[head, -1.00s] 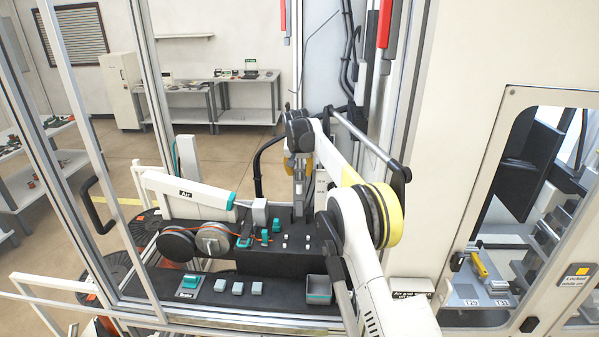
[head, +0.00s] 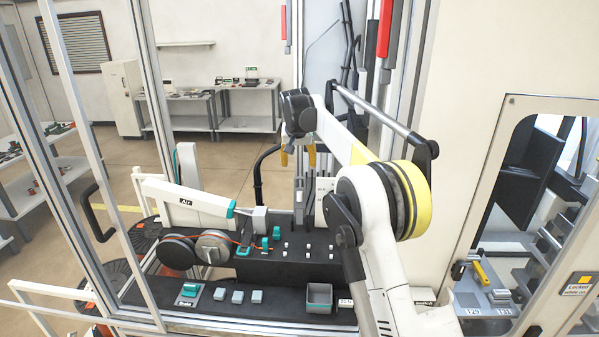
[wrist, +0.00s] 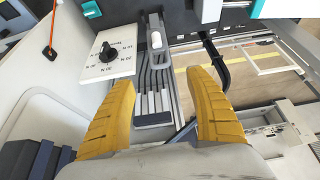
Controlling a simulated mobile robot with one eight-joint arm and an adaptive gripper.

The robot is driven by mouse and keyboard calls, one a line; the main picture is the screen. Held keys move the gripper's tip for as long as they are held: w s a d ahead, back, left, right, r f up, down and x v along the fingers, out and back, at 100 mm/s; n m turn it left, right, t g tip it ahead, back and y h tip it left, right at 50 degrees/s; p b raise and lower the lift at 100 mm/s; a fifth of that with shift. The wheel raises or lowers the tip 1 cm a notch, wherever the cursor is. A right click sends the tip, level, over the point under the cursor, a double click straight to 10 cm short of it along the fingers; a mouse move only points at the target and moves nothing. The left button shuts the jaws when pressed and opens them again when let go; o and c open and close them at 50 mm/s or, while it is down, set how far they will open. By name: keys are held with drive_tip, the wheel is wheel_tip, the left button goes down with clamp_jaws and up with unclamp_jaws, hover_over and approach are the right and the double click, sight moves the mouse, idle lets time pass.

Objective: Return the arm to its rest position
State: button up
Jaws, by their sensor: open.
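My gripper (head: 298,158) shows in the head view as two yellow fingers hanging down from my white arm, above the back right of the black machine bench. In the wrist view my gripper (wrist: 161,112) has its two yellow fingers wide apart with nothing between them. Below and beyond the fingers is a grey slotted holder with pale bars (wrist: 153,103). The fingers look apart from it. My arm is bent, with its elbow raised at the right of the head view.
A panel with a black rotary knob (wrist: 108,52) is left of the fingers. The black bench (head: 265,292) carries a grey bin (head: 319,297), several small blocks and wire spools (head: 212,247). The white Air arm (head: 190,200) stands left. A cabinet opening (head: 520,215) is at right.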

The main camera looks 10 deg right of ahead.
drive_tip(key=shift+v, duration=0.8)
drive_tip(key=s+a+f+n+t+b, duration=0.1)
drive_tip(key=s+f+b, duration=0.2)
drive_tip(key=s+b, duration=0.7)
drive_tip(key=s+f+n+b, duration=0.15)
drive_tip(key=s+b, duration=0.25)
drive_tip(key=s, duration=1.2)
drive_tip(key=s+a+f+n+t+y+b, duration=0.1)
drive_tip(key=s+f+b, duration=0.9)
drive_tip(key=s+f, duration=1.4)
drive_tip(key=shift+s+f+y, duration=0.2)
drive_tip(key=shift+s+y, duration=0.1)
drive_tip(key=shift+s, duration=0.35)
